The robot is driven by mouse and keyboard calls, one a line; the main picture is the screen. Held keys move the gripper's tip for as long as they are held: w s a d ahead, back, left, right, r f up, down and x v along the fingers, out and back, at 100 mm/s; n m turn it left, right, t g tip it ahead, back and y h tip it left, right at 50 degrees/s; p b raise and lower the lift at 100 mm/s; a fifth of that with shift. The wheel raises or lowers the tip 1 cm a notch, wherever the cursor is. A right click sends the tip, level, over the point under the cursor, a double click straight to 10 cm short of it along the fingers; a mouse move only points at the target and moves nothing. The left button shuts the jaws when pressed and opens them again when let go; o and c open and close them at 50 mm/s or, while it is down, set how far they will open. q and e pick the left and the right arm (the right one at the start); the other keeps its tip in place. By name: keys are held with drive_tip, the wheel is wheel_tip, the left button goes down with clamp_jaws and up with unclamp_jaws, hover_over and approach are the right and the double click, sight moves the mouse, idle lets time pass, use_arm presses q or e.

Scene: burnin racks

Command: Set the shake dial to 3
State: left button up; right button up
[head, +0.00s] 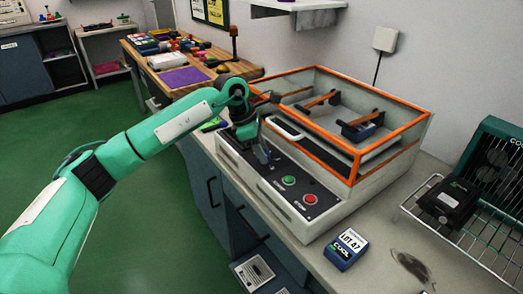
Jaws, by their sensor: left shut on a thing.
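The shaker (352,186) is a white box with an orange-framed clear enclosure, standing on the counter. Its dark sloped front panel (272,177) carries a green button (289,181) and a red button (310,198). My left gripper (263,156) points down at the left part of this panel and is shut on the shake dial. The dial and its numbers are hidden behind the gripper, so its setting cannot be read. My right gripper is not in view.
A blue pack (346,249) labelled "LOT 47" lies on the counter in front of the shaker. A wire rack (482,246) with a black unit (447,204) stands at the right. A wooden bench (145,66) with many small parts is behind my left arm.

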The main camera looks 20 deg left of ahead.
use_arm(q)
drive_tip(key=o, duration=1)
drive_tip(key=shift+c, duration=0.2)
drive_tip(key=v, duration=1.4)
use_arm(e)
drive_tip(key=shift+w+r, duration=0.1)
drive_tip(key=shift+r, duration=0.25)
use_arm(q)
drive_tip(key=shift+a+f, duration=0.1)
drive_tip(key=shift+f, duration=0.05)
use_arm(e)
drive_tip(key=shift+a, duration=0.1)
